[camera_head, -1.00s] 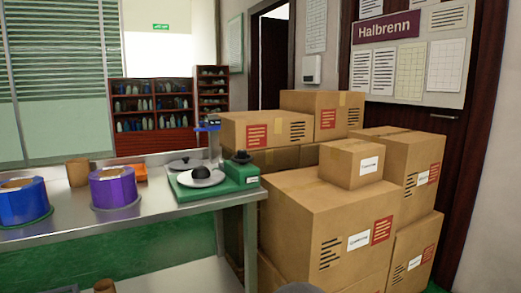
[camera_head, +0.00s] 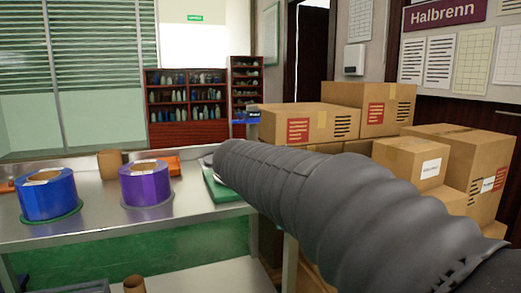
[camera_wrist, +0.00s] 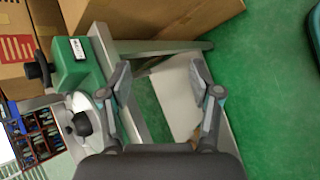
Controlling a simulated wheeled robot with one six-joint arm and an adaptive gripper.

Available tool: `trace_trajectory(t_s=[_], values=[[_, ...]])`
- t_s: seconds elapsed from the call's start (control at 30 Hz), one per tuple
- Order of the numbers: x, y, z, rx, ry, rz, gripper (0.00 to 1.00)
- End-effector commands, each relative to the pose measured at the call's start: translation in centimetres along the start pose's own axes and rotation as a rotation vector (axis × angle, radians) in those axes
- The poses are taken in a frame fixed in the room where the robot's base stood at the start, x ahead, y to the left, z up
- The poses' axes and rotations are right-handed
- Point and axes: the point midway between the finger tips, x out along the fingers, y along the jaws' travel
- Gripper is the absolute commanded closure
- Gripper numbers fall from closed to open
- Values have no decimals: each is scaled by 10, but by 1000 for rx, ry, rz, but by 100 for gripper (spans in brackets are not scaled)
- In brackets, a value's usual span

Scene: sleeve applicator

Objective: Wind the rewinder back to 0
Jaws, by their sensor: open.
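The rewinder is a green machine (camera_wrist: 72,62) with a black knob (camera_wrist: 38,70) and a pale round plate (camera_wrist: 104,105) that has a black hub (camera_wrist: 82,124). In the wrist view it lies to the left of my gripper (camera_wrist: 158,75). My gripper is open, with nothing between its fingers, and it points past the end of the table. In the head view my arm hides most of the rewinder, and only a green edge of its base (camera_head: 216,188) shows. No scale reading is legible.
The steel table (camera_head: 95,238) carries a blue roll (camera_head: 48,197), a purple roll (camera_head: 146,186), a brown core (camera_head: 110,164) and an orange item (camera_head: 168,164). Cardboard boxes (camera_head: 290,125) are stacked to the right, close to my arm.

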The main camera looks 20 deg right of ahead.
Motion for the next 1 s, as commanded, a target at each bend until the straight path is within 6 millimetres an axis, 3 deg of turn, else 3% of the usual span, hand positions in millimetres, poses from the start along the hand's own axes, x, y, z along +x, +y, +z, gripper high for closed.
trace_trajectory(t_s=[0.03, 0.2, 0.4, 0.5, 0.77, 1.0], values=[[8, 21, -10, -86, -49, 30, 36], [20, 91, -37, -369, -236, 132, 36], [30, 159, -78, -662, -486, 214, 36], [32, 184, -97, -773, -603, 237, 36], [30, 214, -127, -921, -789, 256, 36], [40, 226, -121, -936, -813, 254, 36]])
